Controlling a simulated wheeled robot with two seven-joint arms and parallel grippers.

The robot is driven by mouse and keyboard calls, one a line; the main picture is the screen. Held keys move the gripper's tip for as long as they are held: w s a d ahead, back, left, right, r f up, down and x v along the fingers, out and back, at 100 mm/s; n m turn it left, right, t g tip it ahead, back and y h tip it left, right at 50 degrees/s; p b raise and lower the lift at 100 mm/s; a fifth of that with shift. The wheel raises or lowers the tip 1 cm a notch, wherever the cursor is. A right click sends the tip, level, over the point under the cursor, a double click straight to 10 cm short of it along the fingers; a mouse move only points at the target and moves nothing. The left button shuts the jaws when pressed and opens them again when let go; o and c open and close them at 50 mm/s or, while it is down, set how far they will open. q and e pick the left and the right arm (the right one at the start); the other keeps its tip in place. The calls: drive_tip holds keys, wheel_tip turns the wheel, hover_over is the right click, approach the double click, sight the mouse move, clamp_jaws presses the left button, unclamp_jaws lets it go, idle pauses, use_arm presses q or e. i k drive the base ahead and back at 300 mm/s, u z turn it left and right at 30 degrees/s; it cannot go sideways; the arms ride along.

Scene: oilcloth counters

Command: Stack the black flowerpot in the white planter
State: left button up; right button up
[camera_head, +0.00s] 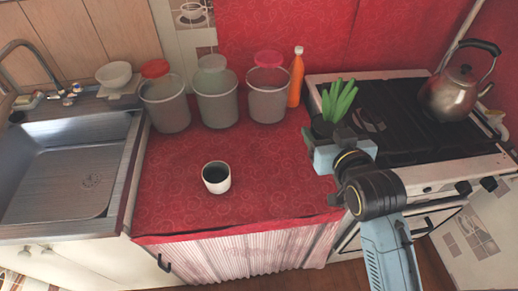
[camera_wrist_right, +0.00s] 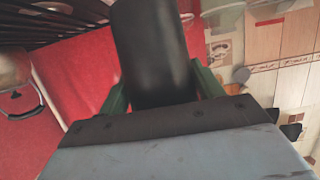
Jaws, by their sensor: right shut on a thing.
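The black flowerpot (camera_head: 321,127) with a green plant (camera_head: 338,101) is held in my right gripper (camera_head: 318,143), above the counter's right side beside the stove. In the right wrist view the dark pot (camera_wrist_right: 150,50) sits between the two green fingers, which are shut on it. The white planter (camera_head: 224,185) stands upright on the red counter, to the left of the gripper and nearer the front edge. Its inside looks dark, and no plant shows in it. My left gripper is not in view.
Several grey canisters (camera_head: 217,105) and an orange bottle (camera_head: 296,78) stand along the back. The stove (camera_head: 400,120) with a kettle (camera_head: 452,95) is at right, the sink (camera_head: 70,185) at left. The red cloth (camera_head: 270,185) between planter and gripper is clear.

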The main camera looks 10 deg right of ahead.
sight(218, 181)
drive_tip(key=k, duration=1.1)
drive_tip(key=u, duration=1.2)
drive_tip(key=i, duration=0.8)
drive_tip(key=z, duration=0.5)
drive_tip(key=i, duration=0.65)
drive_tip(key=z, duration=0.7)
